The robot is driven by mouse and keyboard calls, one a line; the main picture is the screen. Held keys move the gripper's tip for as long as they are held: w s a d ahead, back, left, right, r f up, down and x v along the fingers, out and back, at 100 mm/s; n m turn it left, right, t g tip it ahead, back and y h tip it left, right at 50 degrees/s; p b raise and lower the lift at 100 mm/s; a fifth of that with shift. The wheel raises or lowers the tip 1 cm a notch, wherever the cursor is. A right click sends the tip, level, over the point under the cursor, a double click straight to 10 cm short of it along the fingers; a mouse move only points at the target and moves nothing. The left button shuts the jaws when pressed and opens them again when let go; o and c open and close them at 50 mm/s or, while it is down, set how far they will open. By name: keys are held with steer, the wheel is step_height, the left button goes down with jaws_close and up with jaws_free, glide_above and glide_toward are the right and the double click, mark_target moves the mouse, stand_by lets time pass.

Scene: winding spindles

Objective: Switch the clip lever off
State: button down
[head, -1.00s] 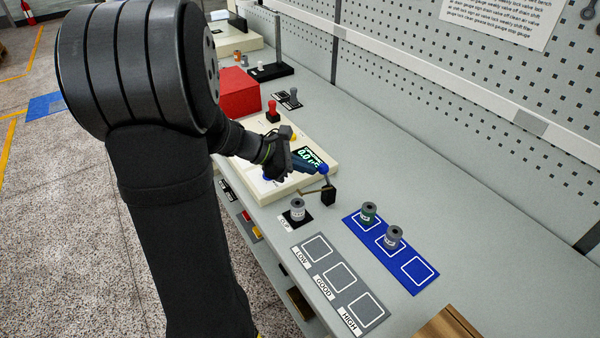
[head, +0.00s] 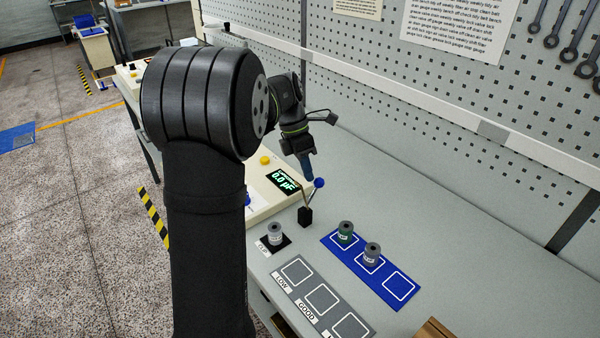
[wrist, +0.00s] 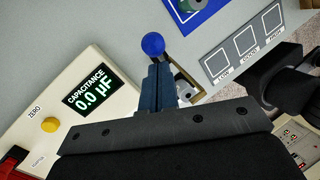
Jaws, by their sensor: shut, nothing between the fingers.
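The clip lever has a blue ball knob (head: 319,183) on a thin rod above a small black base (head: 304,216). The knob leans to the right of the base in the head view. In the wrist view the knob (wrist: 153,44) shows just beyond my fingertips. My gripper (head: 308,178) is shut and empty, its blue fingers pointing down close to the knob's left. I cannot tell whether they touch it. A brass-coloured clip arm (head: 303,194) stands up by the base. In the wrist view my gripper (wrist: 157,70) partly covers the lever's rod.
A cream meter (head: 262,196) reading 0.0 µF stands left of the lever. A grey spool (head: 275,234) sits on a black pad in front. Two spools stand on the blue tray (head: 402,286). A grey sorting mat (head: 305,290) lies nearer. Bench at right is clear.

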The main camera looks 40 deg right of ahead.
steer(key=shift+d+f, duration=0.2)
steer(key=shift+d, duration=0.45)
steer(key=w+a+v, duration=0.1)
steer(key=v, duration=1.2)
steer(key=shift+a+f, duration=0.2)
steer(key=shift+a, duration=0.05)
steer(key=shift+s+f, duration=0.1)
steer(key=a+x, duration=0.1)
steer(key=x, duration=1)
steer(key=shift+s+a+f+m+h, duration=0.15)
steer(key=shift+s+a+f+h, duration=0.1)
steer(key=shift+a+h, duration=0.7)
steer(key=shift+s+a+f+m+h, duration=0.25)
steer(key=shift+a+h, duration=0.4)
steer(key=shift+h, duration=0.6)
steer(key=shift+s+a+f+m+h, duration=0.1)
steer(key=shift+s+a+f+h, duration=0.15)
steer(key=shift+a+h, duration=0.75)
